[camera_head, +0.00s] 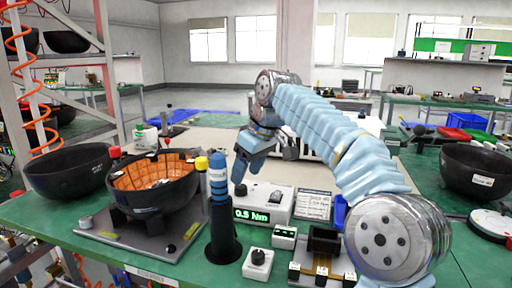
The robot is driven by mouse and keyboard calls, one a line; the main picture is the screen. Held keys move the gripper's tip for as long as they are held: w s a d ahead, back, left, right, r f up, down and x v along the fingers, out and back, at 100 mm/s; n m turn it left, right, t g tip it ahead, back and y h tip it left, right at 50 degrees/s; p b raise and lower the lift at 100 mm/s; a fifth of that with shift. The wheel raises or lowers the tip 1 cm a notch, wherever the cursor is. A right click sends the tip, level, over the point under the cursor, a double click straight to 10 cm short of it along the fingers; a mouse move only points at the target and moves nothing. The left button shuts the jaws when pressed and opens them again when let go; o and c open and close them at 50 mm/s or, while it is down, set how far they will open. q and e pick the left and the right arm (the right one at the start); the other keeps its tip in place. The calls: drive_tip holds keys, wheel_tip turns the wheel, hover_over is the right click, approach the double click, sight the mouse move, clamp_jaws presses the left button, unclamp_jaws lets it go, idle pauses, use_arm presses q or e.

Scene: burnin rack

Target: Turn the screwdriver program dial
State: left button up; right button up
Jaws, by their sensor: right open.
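A white screwdriver controller (283,203) stands on the green bench, its green display reading 0.5 Nm. A small dark part shows on its top; I cannot tell its shape. A small white box with a black round knob (258,256) sits in front of it; I cannot tell which of these is the program dial. A blue screwdriver (219,180) stands upright in a black holder (222,242) left of the controller. My right gripper (262,172) is open and empty, pointing down above and behind the controller, apart from the knob box. My left gripper is not in view.
A black bowl with orange-brown lining (160,185) sits on a grey plate at left. Another black bowl (68,172) stands beyond it, a third (474,170) at far right. Small fixtures (322,243) stand right of the knob box. My right arm crosses the right half.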

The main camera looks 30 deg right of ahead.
drive_tip(key=v, duration=0.9)
drive_tip(key=shift+r, duration=0.2)
drive_tip(key=shift+s, duration=0.1)
